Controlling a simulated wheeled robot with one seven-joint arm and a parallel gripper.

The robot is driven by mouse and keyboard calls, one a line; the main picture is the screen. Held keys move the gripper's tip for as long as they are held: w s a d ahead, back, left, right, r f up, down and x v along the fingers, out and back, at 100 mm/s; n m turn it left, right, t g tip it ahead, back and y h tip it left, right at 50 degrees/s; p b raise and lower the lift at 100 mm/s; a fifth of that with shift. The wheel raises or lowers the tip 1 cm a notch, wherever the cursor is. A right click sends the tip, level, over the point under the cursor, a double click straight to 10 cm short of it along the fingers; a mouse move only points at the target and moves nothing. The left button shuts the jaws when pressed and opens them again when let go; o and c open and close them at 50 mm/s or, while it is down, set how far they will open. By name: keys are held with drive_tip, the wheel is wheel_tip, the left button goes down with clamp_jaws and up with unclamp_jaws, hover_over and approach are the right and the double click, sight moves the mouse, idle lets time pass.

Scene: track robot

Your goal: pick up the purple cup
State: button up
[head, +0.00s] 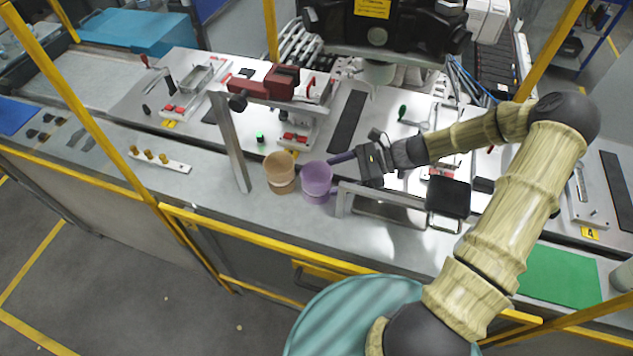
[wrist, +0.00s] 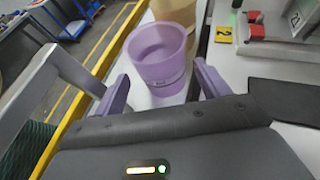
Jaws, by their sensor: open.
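The purple cup (head: 316,180) stands upright on the grey bench, just right of an orange-tan cup (head: 280,169). In the wrist view the purple cup (wrist: 160,57) is straight ahead, with its open top and empty inside showing. My gripper (head: 340,163) is at the cup's right side in the head view. In the wrist view its two purple fingers (wrist: 160,88) are spread apart, one toward each side of the cup, with nothing held. I cannot tell whether a finger touches the cup. The tan cup (wrist: 188,14) is partly hidden behind the purple one.
A grey metal frame (head: 382,195) stands close to the right of the purple cup. An upright grey bar (head: 230,143) is left of the tan cup. A yellow rail (head: 270,236) runs along the bench's front edge. Red clamp fixtures (head: 295,138) sit behind the cups.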

sight(316, 182)
drive_tip(key=shift+a+f, duration=0.1)
drive_tip(key=shift+a, duration=0.05)
drive_tip(key=p+x, duration=0.1)
drive_tip(key=x, duration=0.4)
drive_tip(key=shift+a+p, duration=0.3)
drive_tip(key=shift+p, duration=0.05)
drive_tip(key=shift+a+f, duration=0.15)
drive_tip(key=shift+a, duration=0.05)
drive_tip(key=shift+d, duration=0.1)
drive_tip(key=shift+c, duration=0.4)
drive_tip(key=c, duration=0.7)
